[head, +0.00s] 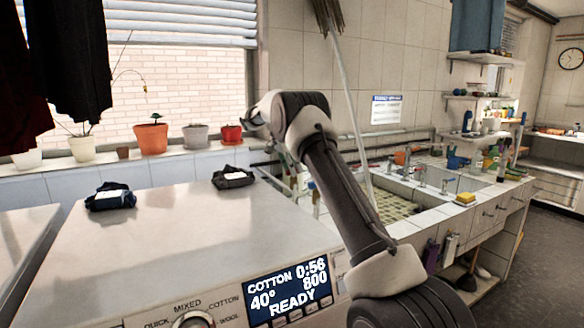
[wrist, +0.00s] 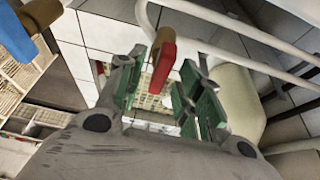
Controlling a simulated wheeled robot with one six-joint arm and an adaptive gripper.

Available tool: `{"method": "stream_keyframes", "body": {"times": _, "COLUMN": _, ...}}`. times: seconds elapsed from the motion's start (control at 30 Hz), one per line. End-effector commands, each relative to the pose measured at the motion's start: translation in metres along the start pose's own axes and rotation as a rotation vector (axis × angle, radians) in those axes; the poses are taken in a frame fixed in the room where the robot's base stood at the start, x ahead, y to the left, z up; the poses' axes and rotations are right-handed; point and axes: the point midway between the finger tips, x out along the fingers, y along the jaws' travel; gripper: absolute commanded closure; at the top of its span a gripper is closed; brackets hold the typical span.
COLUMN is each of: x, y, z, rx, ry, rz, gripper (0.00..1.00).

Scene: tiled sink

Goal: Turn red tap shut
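The red tap handle (wrist: 163,65) shows in the upper middle of the wrist view, with a brown-orange part behind its red face. My gripper (wrist: 160,80) is open, its green-padded fingers on either side of the handle. A blue tap handle (wrist: 14,38) is at the upper left of the wrist view.
White pipes (wrist: 235,48) run close to the right finger. A pale rounded object (wrist: 238,100) stands at right. In the head view, a sink (head: 400,205) lies right of my arm, a washing machine (head: 165,245) with two dark cloths stands left, and potted plants line the sill.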

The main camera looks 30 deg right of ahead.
Motion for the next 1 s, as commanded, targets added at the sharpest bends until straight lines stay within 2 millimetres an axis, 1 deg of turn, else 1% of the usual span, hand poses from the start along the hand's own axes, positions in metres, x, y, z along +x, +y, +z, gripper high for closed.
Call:
{"method": "stream_keyframes", "body": {"times": 0.07, "x": -0.003, "y": 0.0, "z": 0.0, "rx": 0.0, "ry": 0.0, "rz": -0.001, "gripper": 0.64}}
{"method": "stream_keyframes", "body": {"times": 0.17, "x": -0.014, "y": -0.001, "z": 0.0, "rx": 0.0, "ry": 0.001, "rz": -0.004, "gripper": 0.64}}
{"method": "stream_keyframes", "body": {"times": 0.27, "x": -0.033, "y": -0.001, "z": 0.0, "rx": 0.0, "ry": 0.0, "rz": -0.005, "gripper": 0.64}}
{"method": "stream_keyframes", "body": {"times": 0.5, "x": -0.087, "y": -0.001, "z": 0.001, "rx": 0.0, "ry": 0.0, "rz": -0.004, "gripper": 0.64}}
{"method": "stream_keyframes", "body": {"times": 0.6, "x": -0.102, "y": -0.001, "z": 0.001, "rx": 0.0, "ry": 0.0, "rz": -0.002, "gripper": 0.64}}
{"method": "stream_keyframes", "body": {"times": 0.7, "x": -0.113, "y": -0.001, "z": 0.0, "rx": 0.0, "ry": 0.0, "rz": -0.001, "gripper": 0.64}}
{"method": "stream_keyframes", "body": {"times": 0.8, "x": -0.119, "y": 0.0, "z": 0.0, "rx": 0.0, "ry": 0.0, "rz": 0.0, "gripper": 0.64}}
{"method": "stream_keyframes", "body": {"times": 1.0, "x": -0.12, "y": 0.0, "z": 0.0, "rx": 0.0, "ry": 0.0, "rz": 0.0, "gripper": 0.64}}
